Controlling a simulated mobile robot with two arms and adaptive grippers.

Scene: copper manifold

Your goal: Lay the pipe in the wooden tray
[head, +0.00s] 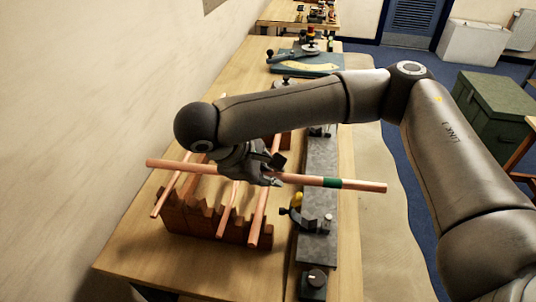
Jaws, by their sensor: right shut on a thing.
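A long copper pipe (305,179) with a green band near its right end lies crosswise in the picture. My right gripper (268,176) is shut on it near its middle and holds it level above the bench. The red-brown wooden tray (184,217) with a notched front wall stands below and to the left. Several other copper pipes (262,215) lie in the tray, running front to back. The held pipe's left part passes over the tray and across these pipes. My arm and gripper hide the tray's back part. My left gripper is out of view.
A grey metal fixture plate (317,215) with a yellow-topped clamp (297,204) stands right of the tray. A blue-green board (305,66) with tools lies at the bench's far end. A wall runs along the left. The bench front is bare.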

